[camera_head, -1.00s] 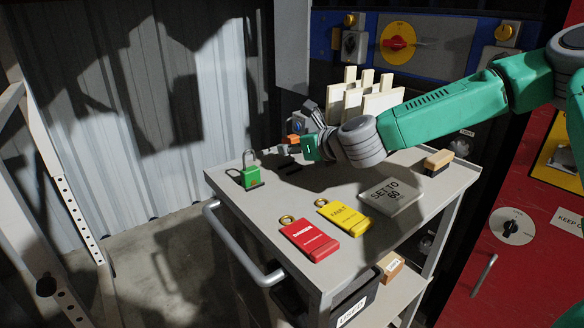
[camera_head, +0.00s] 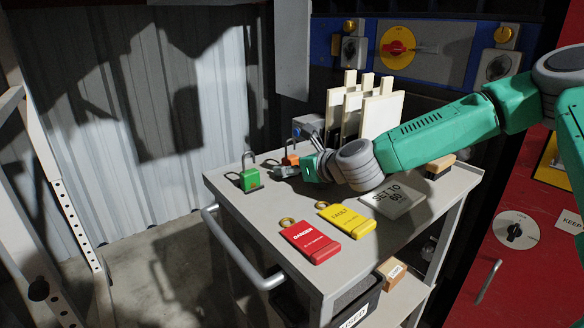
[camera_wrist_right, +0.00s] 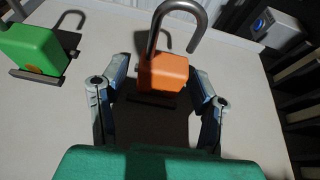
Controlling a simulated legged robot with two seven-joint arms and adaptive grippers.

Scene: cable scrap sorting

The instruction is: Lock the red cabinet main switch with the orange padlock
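The orange padlock (camera_head: 290,159) stands at the far side of the grey cart top, shackle up. In the right wrist view the orange padlock (camera_wrist_right: 163,74) sits in a dark holder. My right gripper (camera_head: 287,169) is low at the padlock. Its two fingers (camera_wrist_right: 160,84) are spread on either side of the orange body, with small gaps showing. The red cabinet (camera_head: 492,258) is at the right, with a grey dial switch (camera_head: 515,231) and a yellow plate (camera_head: 555,160) partly hidden by my arm. My left gripper is not in view.
A green padlock (camera_head: 250,178) stands left of the orange one. Red (camera_head: 311,241) and yellow (camera_head: 346,219) tags and a "SET TO 60" plate (camera_head: 394,198) lie nearer on the cart. Pale upright boards (camera_head: 382,112) and a blue switch panel (camera_head: 450,62) are behind.

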